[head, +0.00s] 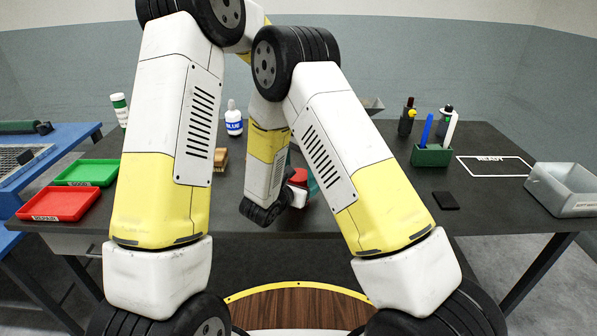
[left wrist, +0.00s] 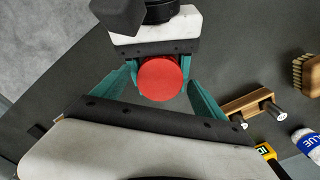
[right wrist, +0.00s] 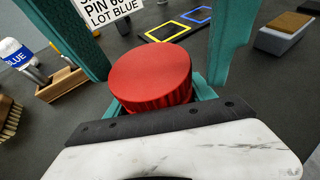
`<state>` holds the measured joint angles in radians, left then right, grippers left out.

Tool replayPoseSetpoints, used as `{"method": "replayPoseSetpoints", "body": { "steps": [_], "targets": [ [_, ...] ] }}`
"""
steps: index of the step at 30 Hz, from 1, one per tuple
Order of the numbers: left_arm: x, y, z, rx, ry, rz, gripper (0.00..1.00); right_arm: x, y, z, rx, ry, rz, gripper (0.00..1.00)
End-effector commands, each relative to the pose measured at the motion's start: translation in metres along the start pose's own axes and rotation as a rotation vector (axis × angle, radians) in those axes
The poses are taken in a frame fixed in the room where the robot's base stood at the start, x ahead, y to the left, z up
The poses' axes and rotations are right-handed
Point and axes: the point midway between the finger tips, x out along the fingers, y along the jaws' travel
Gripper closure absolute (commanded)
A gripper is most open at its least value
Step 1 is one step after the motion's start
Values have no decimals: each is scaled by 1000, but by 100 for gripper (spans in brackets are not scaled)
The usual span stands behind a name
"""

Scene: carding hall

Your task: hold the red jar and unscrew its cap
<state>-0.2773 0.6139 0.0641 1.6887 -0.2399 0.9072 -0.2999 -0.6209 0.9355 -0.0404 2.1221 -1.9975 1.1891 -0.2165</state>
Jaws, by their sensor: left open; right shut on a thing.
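The red cap (left wrist: 160,80) fills the middle of the left wrist view, seen from its top; it also shows large in the right wrist view (right wrist: 150,78). The jar's body is mostly hidden under the cap and between my grippers. In the head view only a bit of red (head: 298,174) shows behind my arms. My right gripper (left wrist: 159,66) is shut on the red jar, with its teal fingers close beside it. My left gripper (head: 308,182) is open, its teal fingers standing apart on both sides of the cap.
Left on the dark table are a red tray (head: 60,216), a green tray (head: 87,183) and a blue-labelled bottle (head: 233,127). Right are a green pen holder (head: 431,156), a black pad (head: 445,201), a white READY outline (head: 495,176) and a grey bin (head: 565,203). The right front is mostly clear.

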Motion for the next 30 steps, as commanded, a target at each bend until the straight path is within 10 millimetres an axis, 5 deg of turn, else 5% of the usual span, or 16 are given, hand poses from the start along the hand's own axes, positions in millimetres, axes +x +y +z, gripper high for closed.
{"method": "replayPoseSetpoints", "body": {
  "steps": [9, 18, 19, 22, 30],
  "targets": [
    [-39, 0, 0, 0, 2, -1, 18, 0, 0, 1, 1, -2, 0, 100],
    [-43, 0, 0, 0, 1, 0, 18, 0, 0, 1, 1, -2, 0, 100],
    [-43, 0, 0, 0, 1, 0, 18, 0, 0, 1, 1, -2, 0, 31],
    [-43, 0, 0, 0, 1, 0, 18, 0, 0, 1, 1, -1, 0, 12],
    [-43, 0, 0, 0, 1, 0, 18, 0, 0, 0, 0, 0, 0, 12]
  ]
}}
